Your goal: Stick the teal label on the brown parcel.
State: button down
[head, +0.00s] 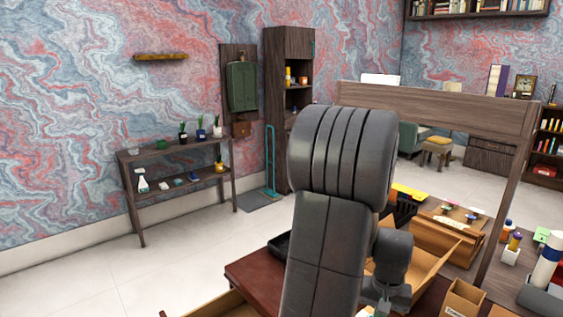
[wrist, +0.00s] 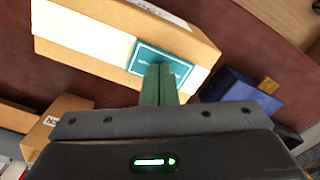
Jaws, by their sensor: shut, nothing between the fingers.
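In the wrist view a brown parcel (wrist: 88,42) with a broad white band along its side lies on the dark red leather desk. The teal label (wrist: 176,60) lies against the parcel's side, over the right part of the white band. My gripper (wrist: 160,70) is shut and empty, and its green fingertips are right at the label's lower edge, covering part of it. Whether the fingertips touch the label cannot be told. In the head view my arm hides the parcel, the label and the gripper.
In the wrist view a smaller cardboard box (wrist: 60,122) is at the lower left and a blue object (wrist: 238,92) is at the right. In the head view an open cardboard box (head: 435,258) and a white bottle (head: 546,264) stand right of my arm.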

notch_tip(320, 180, up, 7)
jog(key=p, duration=0.5)
dwell(0.5)
notch_tip(320, 180, down, 7)
jog(key=b, duration=0.5)
jog(key=shift+f, duration=0.1)
jog(key=shift+r, duration=0.2)
jog(key=shift+r, duration=0.1)
